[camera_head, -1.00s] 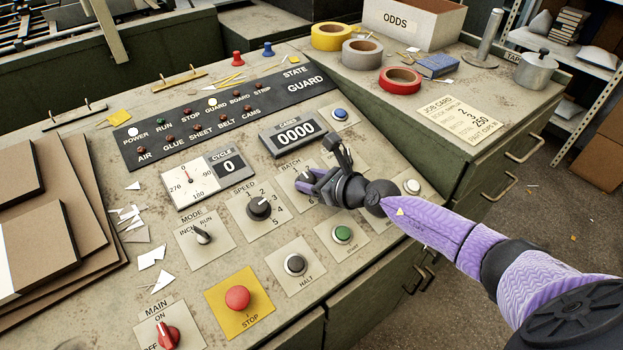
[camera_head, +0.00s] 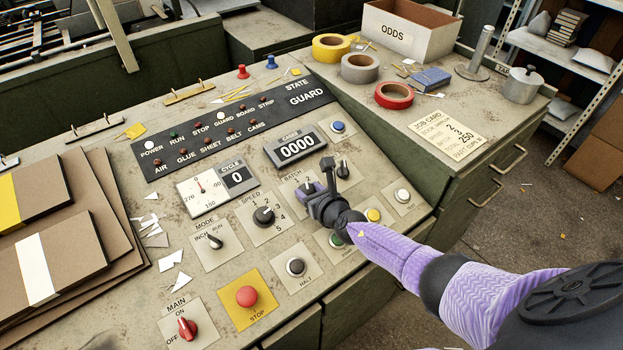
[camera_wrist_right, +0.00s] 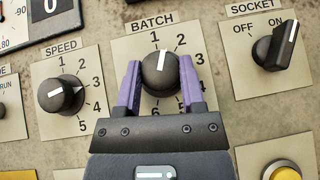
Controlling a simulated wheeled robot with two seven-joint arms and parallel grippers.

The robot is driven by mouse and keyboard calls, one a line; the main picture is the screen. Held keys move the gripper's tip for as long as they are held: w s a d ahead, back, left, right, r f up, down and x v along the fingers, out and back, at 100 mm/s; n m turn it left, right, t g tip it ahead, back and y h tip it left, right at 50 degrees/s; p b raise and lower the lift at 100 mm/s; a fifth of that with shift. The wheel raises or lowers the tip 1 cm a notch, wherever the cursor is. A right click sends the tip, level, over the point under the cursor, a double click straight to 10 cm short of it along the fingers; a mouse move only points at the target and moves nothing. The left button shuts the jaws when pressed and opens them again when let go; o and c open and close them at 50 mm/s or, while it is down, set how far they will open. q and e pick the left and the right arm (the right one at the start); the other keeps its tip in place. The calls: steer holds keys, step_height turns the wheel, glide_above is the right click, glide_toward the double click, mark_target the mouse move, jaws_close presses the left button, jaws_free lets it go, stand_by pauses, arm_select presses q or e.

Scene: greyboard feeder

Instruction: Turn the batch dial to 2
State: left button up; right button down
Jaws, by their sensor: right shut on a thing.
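The batch dial (camera_wrist_right: 160,72) is a black knob with a white pointer line on a beige plate, seen in the right wrist view. Its line points almost straight up, between the 1 and the 2. My right gripper (camera_wrist_right: 160,84) has a purple finger on each side of the knob and is shut on it. In the head view my right gripper (camera_head: 312,190) reaches down onto the batch plate (camera_head: 292,184) and hides most of the dial. My left gripper is not in view.
The speed dial (camera_wrist_right: 60,95) is to the left and the socket switch (camera_wrist_right: 275,46) to the right in the wrist view. A yellow button (camera_wrist_right: 285,172) lies below the socket switch. In the head view the red stop button (camera_head: 246,296) is at the front.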

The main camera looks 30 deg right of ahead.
steer(key=shift+w+r+m+h+p, duration=0.1)
steer(key=shift+r+m+h+p, duration=0.1)
steer(key=shift+m+h+p, duration=0.7)
steer(key=shift+a+m+h, duration=0.1)
steer(key=shift+m+h, duration=0.6)
steer(key=shift+m, duration=0.2)
steer(key=shift+f+g, duration=0.15)
steer(key=shift+g, duration=0.15)
steer(key=c, duration=0.5)
jaws_free()
steer(key=shift+c, duration=0.2)
steer(key=shift+o, duration=1.7)
